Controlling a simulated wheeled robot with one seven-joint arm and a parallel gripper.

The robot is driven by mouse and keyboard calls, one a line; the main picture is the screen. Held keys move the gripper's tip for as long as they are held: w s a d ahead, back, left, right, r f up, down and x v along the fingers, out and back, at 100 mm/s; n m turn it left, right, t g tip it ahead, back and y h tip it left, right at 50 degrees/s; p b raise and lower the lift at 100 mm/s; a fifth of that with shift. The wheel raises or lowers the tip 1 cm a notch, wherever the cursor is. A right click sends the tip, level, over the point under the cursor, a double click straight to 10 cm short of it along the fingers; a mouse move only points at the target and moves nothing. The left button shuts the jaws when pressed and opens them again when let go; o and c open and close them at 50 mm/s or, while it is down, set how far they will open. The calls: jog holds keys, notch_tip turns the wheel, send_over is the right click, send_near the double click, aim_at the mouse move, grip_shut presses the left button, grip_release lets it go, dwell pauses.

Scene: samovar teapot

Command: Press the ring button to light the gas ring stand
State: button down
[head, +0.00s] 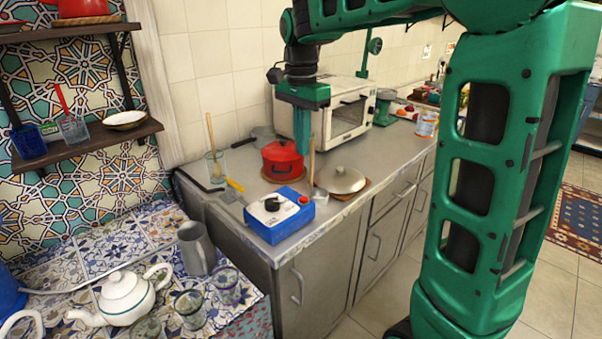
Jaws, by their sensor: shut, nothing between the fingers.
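A blue box (281,226) with a white top sits at the near end of the grey counter. It carries a black knob (272,204) and a small red button (303,199) at its right. I cannot tell whether this is the ring button, and I cannot make out a gas ring stand or a flame. My gripper (302,150) points down, shut and empty, in front of or above the red pot (282,160). It appears behind and above the blue box, apart from the button.
A lidded pan (342,180) stands right of the box, and a white oven (350,107) stands behind. A yellow-handled tool (233,188) and a glass with a wooden stick (215,165) are at left. The lower tiled table (75,255) holds a white teapot (126,295), a grey jug (196,248) and glasses.

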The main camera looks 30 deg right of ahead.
aim_at(303, 198)
jog(key=f, duration=1.3)
jog(key=shift+w+d+f, duration=0.1)
jog(key=shift+d+f, duration=0.1)
jog(key=shift+f, duration=0.1)
jog(key=shift+s+f, duration=0.25)
jog(key=shift+f, duration=0.85)
jog(key=shift+r, duration=0.15)
jog(key=shift+w+r, duration=0.25)
notch_tip(303, 198, up, 14)
jog(key=shift+a, duration=0.2)
